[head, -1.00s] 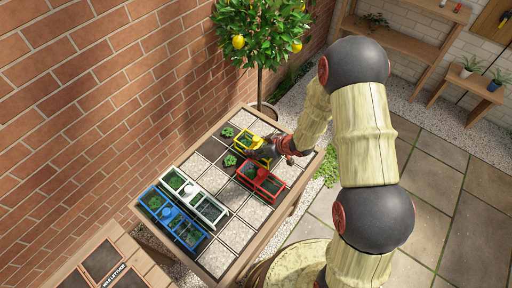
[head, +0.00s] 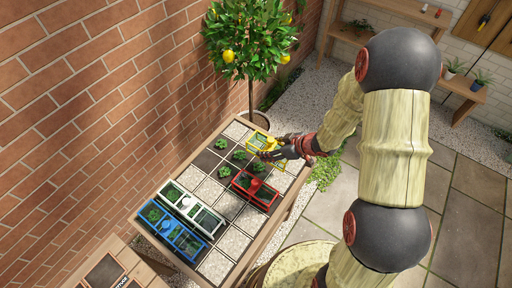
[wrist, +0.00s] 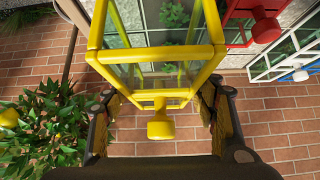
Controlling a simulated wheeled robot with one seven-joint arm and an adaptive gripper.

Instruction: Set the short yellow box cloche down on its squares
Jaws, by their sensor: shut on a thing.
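The yellow box cloche (head: 259,141) has a yellow frame and clear panes. It is at the far end of the planting table (head: 220,127), near the lemon tree. My gripper (head: 283,152) reaches it from the right and is shut on it. In the wrist view the cloche (wrist: 157,55) fills the middle, with its yellow knob (wrist: 160,126) between my two fingers. Whether its lower edge touches the squares is hidden. Green seedlings stand uncovered on dark squares: one (head: 222,143), another (head: 239,155) and a third (head: 224,171).
The red cloche (head: 254,190) stands just in front of the yellow one. The white cloche (head: 194,207) and blue cloche (head: 174,231) stand at the near left. A lemon tree (head: 247,35) rises behind the table, and a brick wall (head: 90,110) runs along the left.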

